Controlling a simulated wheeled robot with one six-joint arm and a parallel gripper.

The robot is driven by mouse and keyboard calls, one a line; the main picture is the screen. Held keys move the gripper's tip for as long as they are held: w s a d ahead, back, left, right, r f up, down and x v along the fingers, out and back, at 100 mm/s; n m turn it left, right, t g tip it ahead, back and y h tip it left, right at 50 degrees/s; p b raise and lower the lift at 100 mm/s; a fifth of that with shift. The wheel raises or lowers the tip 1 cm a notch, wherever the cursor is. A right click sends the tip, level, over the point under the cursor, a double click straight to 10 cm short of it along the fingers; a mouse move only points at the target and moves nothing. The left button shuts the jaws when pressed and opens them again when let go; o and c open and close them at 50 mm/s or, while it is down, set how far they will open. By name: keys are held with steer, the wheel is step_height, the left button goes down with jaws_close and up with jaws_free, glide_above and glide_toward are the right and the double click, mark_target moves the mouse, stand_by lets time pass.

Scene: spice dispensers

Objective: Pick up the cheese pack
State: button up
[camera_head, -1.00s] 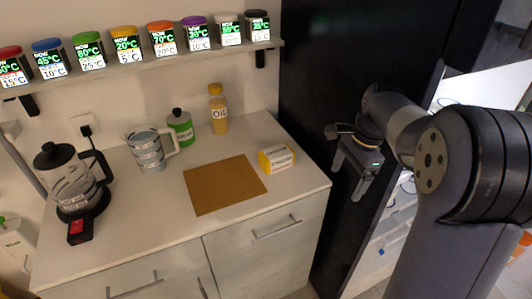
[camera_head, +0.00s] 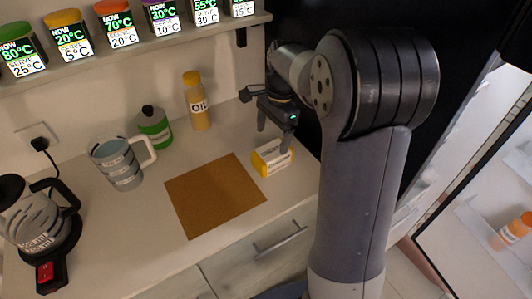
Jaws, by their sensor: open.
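The cheese pack (camera_head: 270,158) is a small yellow and white box on the white counter, just right of the brown mat (camera_head: 214,195). Its printed label is too small to read. My gripper (camera_head: 273,139) hangs above it with its fingers pointing down. The fingers are spread and empty. One finger overlaps the right part of the pack in the picture; I cannot tell whether it touches.
A shelf of spice dispensers (camera_head: 120,25) runs above. A fridge (camera_head: 500,190) stands open at the right.

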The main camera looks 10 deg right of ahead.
mark_target(273, 150)
steer(key=f, duration=0.3)
steer(key=shift+s+a, duration=0.1)
steer(key=shift+a, duration=0.1)
step_height(273, 150, down, 5)
steer(key=shift+s+f, duration=0.1)
steer(key=shift+s, duration=0.05)
steer(key=c, duration=1.2)
